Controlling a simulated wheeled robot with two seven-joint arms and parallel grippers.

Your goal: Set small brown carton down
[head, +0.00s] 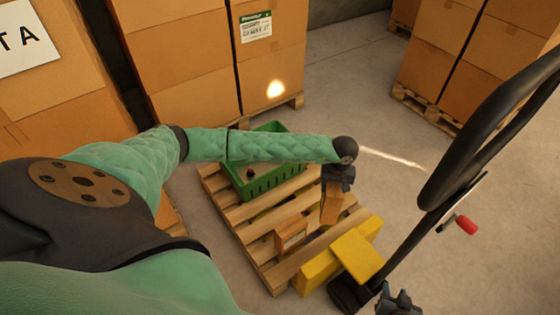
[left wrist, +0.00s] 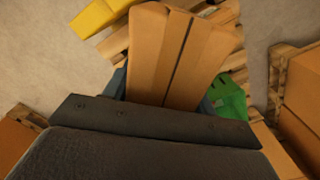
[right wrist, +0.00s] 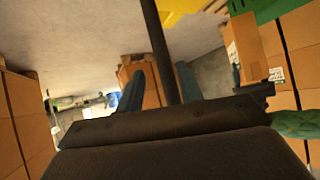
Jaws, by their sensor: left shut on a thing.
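The small brown carton (head: 331,204) is in my left gripper (head: 338,178), over the right part of the wooden pallet (head: 251,207). In the left wrist view the carton (left wrist: 150,50) sits between the fingers, with a dark stripe along it. I cannot tell whether its lower end touches the slats. My right gripper (head: 398,302) is low at the front right, near the foot of the black handle. In the right wrist view its fingers (right wrist: 158,88) are apart, with a dark pole showing between them.
On the pallet are a green crate (head: 268,184) at the back, another small brown box (head: 291,235), and yellow packages (head: 357,254) at the front right. A black handle (head: 459,137) with a red grip rises on the right. Stacked cartons (head: 184,83) stand behind.

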